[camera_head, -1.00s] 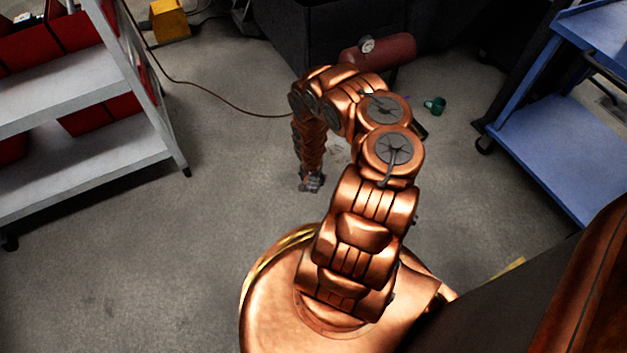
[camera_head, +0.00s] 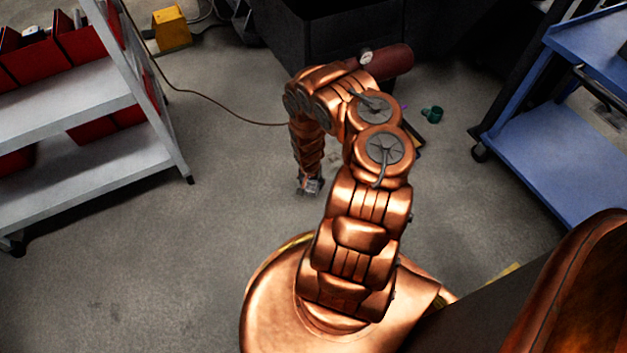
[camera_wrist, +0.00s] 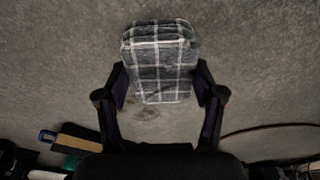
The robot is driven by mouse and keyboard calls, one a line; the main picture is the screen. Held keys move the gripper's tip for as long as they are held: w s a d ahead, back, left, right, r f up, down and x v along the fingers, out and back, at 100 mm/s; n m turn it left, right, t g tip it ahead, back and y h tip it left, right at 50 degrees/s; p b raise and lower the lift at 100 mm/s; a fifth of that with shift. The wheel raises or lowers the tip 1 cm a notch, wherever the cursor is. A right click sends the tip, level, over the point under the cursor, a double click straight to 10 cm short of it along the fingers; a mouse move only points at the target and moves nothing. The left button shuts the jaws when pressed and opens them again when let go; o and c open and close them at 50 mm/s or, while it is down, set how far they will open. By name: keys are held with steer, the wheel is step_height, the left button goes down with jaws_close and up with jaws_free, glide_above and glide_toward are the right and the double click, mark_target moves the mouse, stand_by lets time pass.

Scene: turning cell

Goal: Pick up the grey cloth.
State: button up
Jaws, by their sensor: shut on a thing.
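The grey cloth (camera_wrist: 160,68) shows in the wrist view as a folded dark grey bundle with white check lines. My gripper (camera_wrist: 160,88) has a finger on each side of it, and both fingertips press against its sides. It is shut on the cloth. In the head view my gripper (camera_head: 308,187) points down near the floor, in front of my bent arm. The cloth is hardly to be made out there. I cannot tell from these views how far the cloth is above the floor.
A grey shelf rack (camera_head: 95,135) with red bins stands at left, a blue cart (camera_head: 560,150) at right. Behind my arm are a dark bin (camera_head: 320,35), a red cylinder (camera_head: 390,62) and a green cup (camera_head: 432,114). A cable (camera_head: 210,98) crosses the floor. The floor at left front is clear.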

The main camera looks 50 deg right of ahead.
steer(key=s+a+p, duration=0.1)
steer(key=a, duration=0.4)
steer(key=s+a+p, duration=0.1)
steer(key=a+p, duration=0.1)
steer(key=a, duration=0.3)
steer(key=s+a+r+p, duration=0.1)
steer(key=a+p, duration=0.1)
steer(key=a, duration=0.3)
steer(key=shift+r, duration=0.1)
